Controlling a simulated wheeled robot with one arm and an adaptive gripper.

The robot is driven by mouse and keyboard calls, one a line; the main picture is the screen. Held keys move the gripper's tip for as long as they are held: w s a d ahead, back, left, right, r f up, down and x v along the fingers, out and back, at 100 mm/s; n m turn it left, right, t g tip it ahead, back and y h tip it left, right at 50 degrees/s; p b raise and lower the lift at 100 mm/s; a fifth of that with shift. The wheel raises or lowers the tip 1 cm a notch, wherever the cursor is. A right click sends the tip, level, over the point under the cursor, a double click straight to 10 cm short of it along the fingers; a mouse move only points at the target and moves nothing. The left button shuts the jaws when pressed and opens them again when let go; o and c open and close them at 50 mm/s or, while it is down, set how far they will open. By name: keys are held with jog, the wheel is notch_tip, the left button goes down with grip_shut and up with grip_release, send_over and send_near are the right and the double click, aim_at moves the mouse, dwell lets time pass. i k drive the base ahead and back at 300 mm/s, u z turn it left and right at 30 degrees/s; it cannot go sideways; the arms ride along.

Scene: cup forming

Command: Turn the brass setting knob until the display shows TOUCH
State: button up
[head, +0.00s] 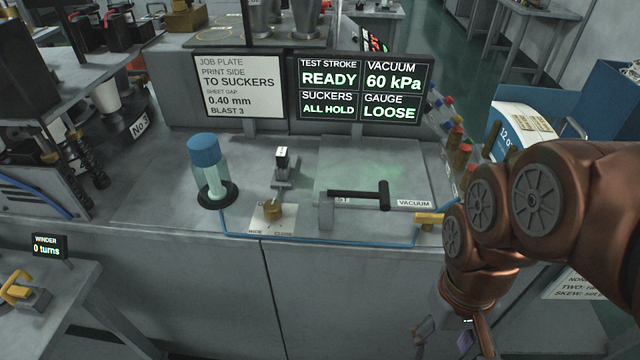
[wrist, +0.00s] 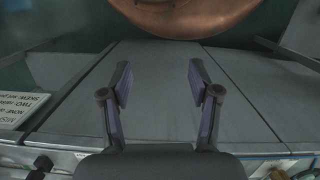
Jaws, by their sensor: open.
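The brass setting knob (head: 273,209) stands on a small pale plate (head: 262,224) at the bench's front, with printed words at its lower edge too small to read surely. The dark display (head: 365,90) behind the bench reads TEST STROKE READY, VACUUM 60 kPa, SUCKERS ALL HOLD and GAUGE LOOSE. My gripper (head: 449,336) is low at the right in the head view, beyond the bench's front edge, well apart from the knob and partly hidden by my arm. In the wrist view my gripper (wrist: 160,90) is open and empty, its fingers spread over a plain grey surface.
A black-handled lever (head: 358,194) marked VACUUM lies right of the knob. A blue-capped clear jar (head: 208,170) stands left, and a small black-and-white gauge block (head: 282,165) behind. A blue hose (head: 330,241) runs along the front. A blue bin (head: 590,110) is at right.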

aim_at(272, 208)
jog(key=u, duration=0.05)
jog(key=k, duration=1.1)
jog(key=u, duration=0.85)
jog(key=i, duration=1.3)
jog(key=z, duration=0.5)
